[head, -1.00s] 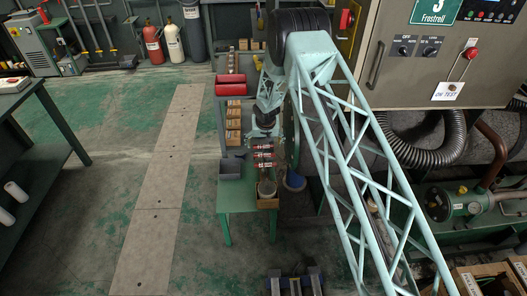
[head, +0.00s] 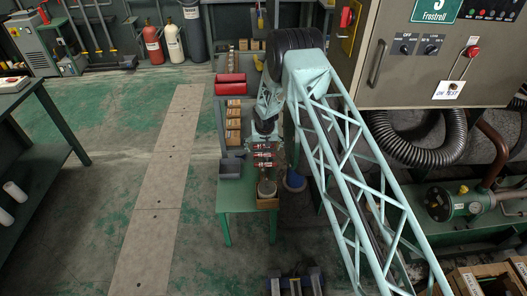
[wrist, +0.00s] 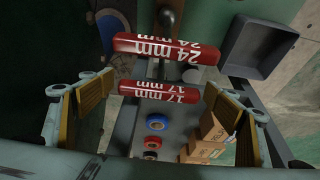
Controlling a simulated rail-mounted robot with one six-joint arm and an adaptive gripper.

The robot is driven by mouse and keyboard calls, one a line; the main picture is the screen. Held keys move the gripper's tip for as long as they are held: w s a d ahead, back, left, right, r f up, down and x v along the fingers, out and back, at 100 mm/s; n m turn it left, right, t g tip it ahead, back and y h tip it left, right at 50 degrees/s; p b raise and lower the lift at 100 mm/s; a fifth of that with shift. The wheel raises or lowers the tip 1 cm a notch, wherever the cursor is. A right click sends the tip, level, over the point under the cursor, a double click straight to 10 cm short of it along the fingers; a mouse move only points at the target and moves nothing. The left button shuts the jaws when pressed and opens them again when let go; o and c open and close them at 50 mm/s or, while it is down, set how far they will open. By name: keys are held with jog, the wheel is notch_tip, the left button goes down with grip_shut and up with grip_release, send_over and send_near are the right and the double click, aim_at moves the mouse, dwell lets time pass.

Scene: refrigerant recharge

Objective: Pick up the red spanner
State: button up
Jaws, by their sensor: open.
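Two red spanner handles lie crosswise in the wrist view. One is marked 24 mm (wrist: 167,49), and the other is marked 17 mm (wrist: 158,92). They also show as small red bars in the head view (head: 263,154), partly covered by my wrist. My gripper (wrist: 160,90) is open, one finger to the left and one to the right, with the 17 mm handle between them in the picture. I cannot tell its height above the handles. No spanner is held.
The handles are over a narrow green bench (head: 237,197). A grey bin (wrist: 262,48) is at the wrist view's upper right. Cardboard boxes (wrist: 208,138) and coloured rings (wrist: 157,122) lie below the handles. Red boxes (head: 230,84) stand at the bench's far end.

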dwell(0.5)
jog(key=c, duration=1.2)
jog(key=shift+r, duration=0.1)
jog(key=shift+r+p, duration=0.85)
jog(key=shift+r, duration=4.15)
jog(key=o, duration=0.5)
jog(key=c, duration=0.6)
